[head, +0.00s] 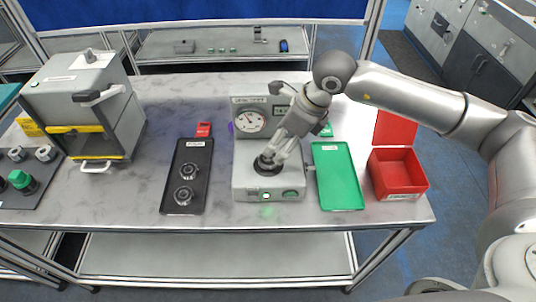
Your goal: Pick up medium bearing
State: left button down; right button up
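Two dark ring-shaped bearings lie on the black tray (169,190): one bearing (189,171) near its middle and another bearing (184,195) nearer the front. They look similar in size, and I cannot tell which is the medium one. My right gripper (268,161) points down at the grey gauge device (245,183), over a dark round spot on its lower platform. Its fingers look close together, but the view is too small to tell whether they hold anything. I cannot tell whether the dark spot is a bearing or part of the device. My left gripper is out of view.
A green tray (338,185) and an open red bin (400,178) stand right of the device. A grey machine (72,98) with a yellow-edged opening stands at the left, beside a dark board (48,185) with metal parts. Small red (204,129) and green items sit behind the trays.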

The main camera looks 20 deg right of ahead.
aim_at(268, 159)
jog(key=shift+w+a+f, duration=0.1)
jog(key=shift+a+f, duration=0.1)
jog(key=shift+f, duration=0.25)
jog(key=shift+w+f, duration=0.2)
jog(key=shift+f, duration=0.1)
jog(key=shift+w+a+f+p, duration=0.2)
jog(key=shift+f+p, duration=0.1)
jog(key=shift+p, duration=0.15)
jog(key=p+x, duration=0.1)
jog(key=x, duration=0.1)
jog(key=p+x, duration=0.1)
jog(key=x, duration=0.1)
jog(key=shift+s+a, duration=0.1)
jog(key=shift+s, duration=0.3)
jog(key=shift+w+f, duration=0.1)
jog(key=shift+f, duration=0.15)
jog(key=shift+w+f, duration=0.1)
jog(key=shift+c, duration=0.7)
jog(key=c, duration=1.2)
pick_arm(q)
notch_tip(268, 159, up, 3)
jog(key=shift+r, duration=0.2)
pick_arm(e)
jog(key=shift+o, duration=0.2)
